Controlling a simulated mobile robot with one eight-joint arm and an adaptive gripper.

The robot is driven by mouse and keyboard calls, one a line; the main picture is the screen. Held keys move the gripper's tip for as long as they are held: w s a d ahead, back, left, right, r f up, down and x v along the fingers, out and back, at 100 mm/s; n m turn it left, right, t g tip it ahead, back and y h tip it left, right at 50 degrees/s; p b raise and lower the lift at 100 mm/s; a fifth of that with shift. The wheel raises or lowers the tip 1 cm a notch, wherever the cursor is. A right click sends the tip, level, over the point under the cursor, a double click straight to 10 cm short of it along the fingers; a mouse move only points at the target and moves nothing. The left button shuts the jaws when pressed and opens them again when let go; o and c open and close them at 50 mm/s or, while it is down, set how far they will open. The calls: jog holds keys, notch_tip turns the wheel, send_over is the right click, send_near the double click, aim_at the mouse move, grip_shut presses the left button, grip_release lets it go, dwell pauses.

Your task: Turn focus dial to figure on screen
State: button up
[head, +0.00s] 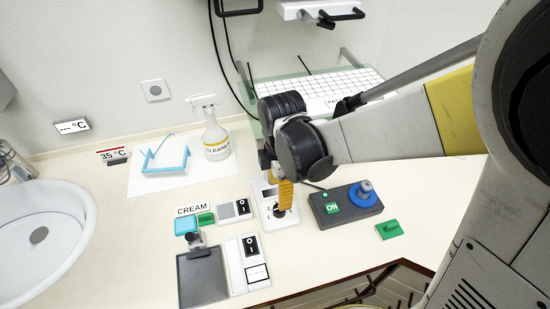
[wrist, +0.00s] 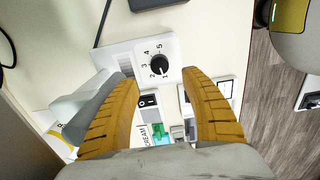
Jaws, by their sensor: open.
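The focus dial is a black round knob (wrist: 159,64) with a pale mark on a white panel (wrist: 174,48) printed with figures 1 to 5. The mark seems to be on the lower right side, near the 1, but it is small. In the head view the knob (head: 279,211) is partly behind my yellow fingers. My gripper (wrist: 156,78) is open and empty, its fingertips on either side of the dial in the wrist picture, apparently above it and not touching. In the head view my gripper (head: 286,192) points down at the panel. I can read no figure on a screen.
A dark box (head: 330,212) with a green ON button and blue knob (head: 362,193) stands right of the panel. Switch panels (head: 235,209) and a grey tray (head: 202,279) are left.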

notch_tip(320, 180, down, 9)
jog(key=b, duration=0.2)
jog(key=shift+r+b, duration=0.1)
jog(key=shift+b, duration=0.2)
grip_shut()
